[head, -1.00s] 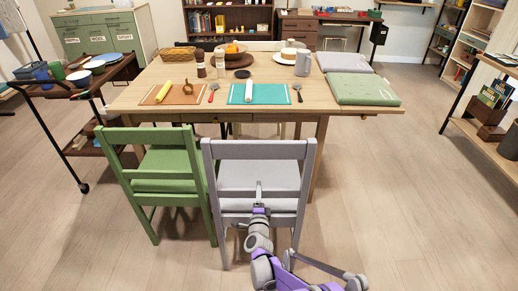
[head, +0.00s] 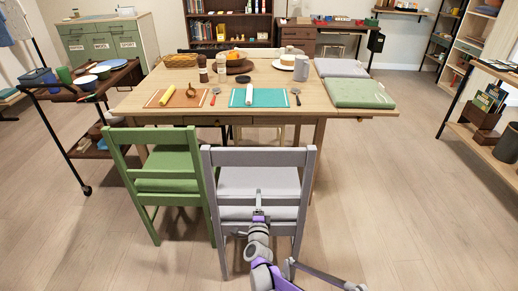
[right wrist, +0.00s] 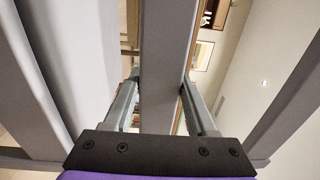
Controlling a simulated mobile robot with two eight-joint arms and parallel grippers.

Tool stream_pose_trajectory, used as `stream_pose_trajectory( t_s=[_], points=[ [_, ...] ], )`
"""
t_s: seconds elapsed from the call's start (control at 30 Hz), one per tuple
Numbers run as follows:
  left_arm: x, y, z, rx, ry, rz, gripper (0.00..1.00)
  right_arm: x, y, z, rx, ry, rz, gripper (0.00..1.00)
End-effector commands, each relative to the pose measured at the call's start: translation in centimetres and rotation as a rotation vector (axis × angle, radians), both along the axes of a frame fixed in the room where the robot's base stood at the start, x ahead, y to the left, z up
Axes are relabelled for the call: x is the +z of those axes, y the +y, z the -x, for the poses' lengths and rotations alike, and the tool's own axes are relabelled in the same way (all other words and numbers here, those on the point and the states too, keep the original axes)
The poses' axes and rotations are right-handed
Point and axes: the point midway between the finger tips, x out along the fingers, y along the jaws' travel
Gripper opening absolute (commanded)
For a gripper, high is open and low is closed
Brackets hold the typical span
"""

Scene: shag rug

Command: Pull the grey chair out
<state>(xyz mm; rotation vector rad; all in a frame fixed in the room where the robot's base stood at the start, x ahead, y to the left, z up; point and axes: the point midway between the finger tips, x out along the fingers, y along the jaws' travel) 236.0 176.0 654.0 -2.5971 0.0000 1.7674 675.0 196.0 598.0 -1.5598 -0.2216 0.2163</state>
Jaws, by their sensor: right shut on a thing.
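The grey chair (head: 259,157) stands at the near side of the wooden table (head: 180,107), its back towards me and upright. My right gripper (head: 258,198) reaches in from the bottom of the head view to the lower part of the chair's back. In the right wrist view, the fingers of my right gripper (right wrist: 160,82) lie on both sides of a grey bar of the chair (right wrist: 163,45), shut on it. In the head view the arm hides part of the chair's lower back. My left gripper is not in view.
A green chair (head: 155,137) stands close on the left of the grey one. A dark trolley (head: 75,133) is further left. Placemats, cups and two cushions (head: 362,93) lie on the table. The floor (head: 390,190) to the right is clear; shelves stand at the right edge.

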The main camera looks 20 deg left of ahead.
Motion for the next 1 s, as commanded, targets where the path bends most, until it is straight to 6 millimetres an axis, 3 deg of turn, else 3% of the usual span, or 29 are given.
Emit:
stream_pose_trajectory(
  t_s=[0.3, 0.7, 0.73, 0.93, 1.0],
  points=[
    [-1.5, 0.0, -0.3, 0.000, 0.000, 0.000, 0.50, -1.7, -0.1, -0.5, 0.000, 0.004, 0.001, 0.00],
    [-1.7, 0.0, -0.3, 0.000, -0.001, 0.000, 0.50, -2.0, -0.1, -0.5, 0.000, 0.004, 0.000, 0.00],
    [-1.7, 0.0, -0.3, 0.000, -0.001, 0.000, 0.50, -2.0, -0.1, -0.5, 0.000, 0.004, 0.000, 0.58],
    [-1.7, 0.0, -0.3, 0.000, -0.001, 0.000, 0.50, -1.9, -0.1, -0.5, 0.000, 0.003, 0.000, 0.94],
    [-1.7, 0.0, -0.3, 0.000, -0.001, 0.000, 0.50, -1.9, -0.1, -0.5, 0.001, 0.003, 0.000, 0.95]
  ],
)
